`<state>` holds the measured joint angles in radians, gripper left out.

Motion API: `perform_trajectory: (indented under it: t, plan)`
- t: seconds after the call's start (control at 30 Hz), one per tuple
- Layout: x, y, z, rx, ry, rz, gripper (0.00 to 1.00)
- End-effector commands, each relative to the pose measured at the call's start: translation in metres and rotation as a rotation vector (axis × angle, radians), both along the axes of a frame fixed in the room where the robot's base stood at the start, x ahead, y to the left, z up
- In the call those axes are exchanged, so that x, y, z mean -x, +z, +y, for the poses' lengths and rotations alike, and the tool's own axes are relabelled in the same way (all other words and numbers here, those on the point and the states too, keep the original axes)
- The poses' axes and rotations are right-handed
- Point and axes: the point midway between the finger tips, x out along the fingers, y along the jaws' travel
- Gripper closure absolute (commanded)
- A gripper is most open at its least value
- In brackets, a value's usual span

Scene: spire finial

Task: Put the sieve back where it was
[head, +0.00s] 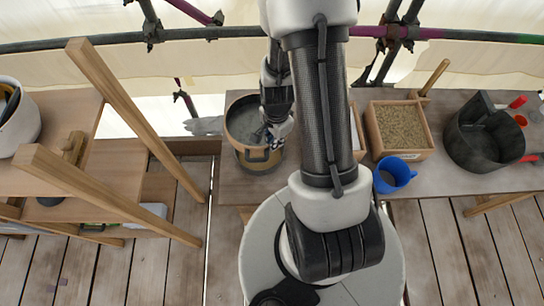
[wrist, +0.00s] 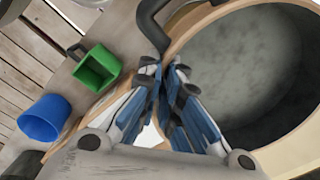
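The sieve looks to be the round, tan-rimmed vessel with a grey bottom and dark inner wall (head: 241,122), at the left end of the bench. It fills the right of the wrist view (wrist: 245,70). A black loop handle (wrist: 150,22) stands out from its side. My gripper (head: 279,128) is at the vessel's right side. In the wrist view my gripper's fingertips (wrist: 164,68) are close together, with the handle's lower part between them. A tan lower part with a black handle (head: 258,158) shows under the rim; I cannot tell whether it is a separate container.
The bench (head: 455,183) also holds a box of grain (head: 402,127), a blue mug (head: 394,174) and a dark pot (head: 480,145). A green square cup (wrist: 97,68) shows in the wrist view. A wooden frame (head: 130,98) rises at left. Scaffold tubes run behind.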

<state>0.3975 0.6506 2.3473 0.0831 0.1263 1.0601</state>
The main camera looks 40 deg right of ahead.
Motion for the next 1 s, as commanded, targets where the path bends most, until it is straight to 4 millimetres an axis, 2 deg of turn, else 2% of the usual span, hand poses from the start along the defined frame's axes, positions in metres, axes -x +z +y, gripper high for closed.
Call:
perform_trajectory:
  t: [0.03, 0.1, 0.2, 0.3, 0.57, 0.83, 1.0]
  plan:
    - [0.001, -0.019, 0.0, -0.001, 0.001, 0.003, 1.0]
    - [0.0, -0.04, 0.0, 0.0, 0.001, 0.0, 1.0]
    - [-0.001, -0.064, 0.0, 0.002, 0.001, -0.002, 1.0]
    - [-0.001, -0.08, 0.0, 0.001, 0.002, -0.001, 1.0]
    - [-0.001, -0.09, 0.0, 0.002, 0.003, -0.003, 1.0]
    - [-0.001, -0.125, 0.0, 0.002, 0.003, -0.003, 1.0]
    - [-0.001, -0.129, 0.0, 0.002, 0.003, -0.003, 1.0]
